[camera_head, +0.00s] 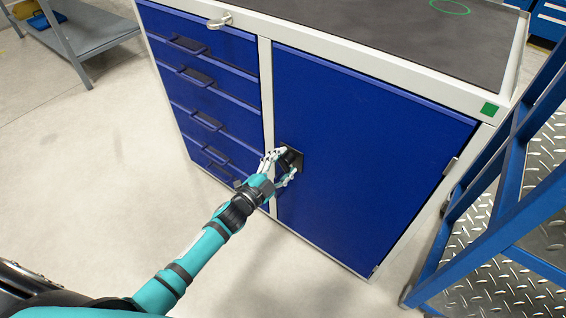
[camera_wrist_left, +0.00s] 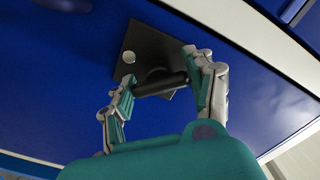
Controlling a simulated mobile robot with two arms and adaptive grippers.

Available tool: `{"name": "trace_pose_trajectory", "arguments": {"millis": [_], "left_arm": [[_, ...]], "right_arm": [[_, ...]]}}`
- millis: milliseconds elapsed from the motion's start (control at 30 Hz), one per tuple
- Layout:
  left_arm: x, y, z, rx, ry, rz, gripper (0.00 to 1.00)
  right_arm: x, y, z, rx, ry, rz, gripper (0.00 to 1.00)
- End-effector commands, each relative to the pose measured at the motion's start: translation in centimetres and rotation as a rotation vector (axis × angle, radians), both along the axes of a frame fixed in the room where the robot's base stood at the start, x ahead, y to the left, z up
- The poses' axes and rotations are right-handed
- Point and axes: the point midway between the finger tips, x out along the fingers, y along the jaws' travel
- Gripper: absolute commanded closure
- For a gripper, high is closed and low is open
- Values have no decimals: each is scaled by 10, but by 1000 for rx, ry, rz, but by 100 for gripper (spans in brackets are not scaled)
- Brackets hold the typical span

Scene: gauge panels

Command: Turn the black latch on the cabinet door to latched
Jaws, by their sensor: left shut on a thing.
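The black latch (camera_head: 291,157) sits near the left edge of the blue cabinet door (camera_head: 365,150), which is closed. In the left wrist view the latch shows as a dark square plate with a round light spot and a black cylindrical handle (camera_wrist_left: 160,84). My left gripper (camera_head: 281,168) is at the latch, its fingers on either side of the handle and shut on it. The left gripper also shows in the left wrist view (camera_wrist_left: 158,88). Part of the latch is hidden behind the fingers in the head view. My right gripper is not in view.
Blue drawers (camera_head: 205,80) with dark handles stand left of the door. A dark worktop (camera_head: 400,35) with a green ring tops the cabinet. A blue frame with metal tread plates (camera_head: 510,200) stands close on the right. The floor (camera_head: 90,190) at left is clear.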

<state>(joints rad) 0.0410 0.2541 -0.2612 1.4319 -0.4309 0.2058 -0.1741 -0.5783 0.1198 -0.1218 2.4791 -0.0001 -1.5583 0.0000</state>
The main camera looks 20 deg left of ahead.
Motion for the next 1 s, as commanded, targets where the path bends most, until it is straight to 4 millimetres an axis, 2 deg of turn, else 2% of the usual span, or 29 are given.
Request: {"name": "trace_pose_trajectory", "arguments": {"millis": [267,500,1000], "left_arm": [[0,-1,0,246,-91,-1,78],[0,-1,-1,442,-161,-1,78],[-1,-1,-1,668,-242,-2,78]], "right_arm": [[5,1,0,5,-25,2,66],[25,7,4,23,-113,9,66],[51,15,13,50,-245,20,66]]}}
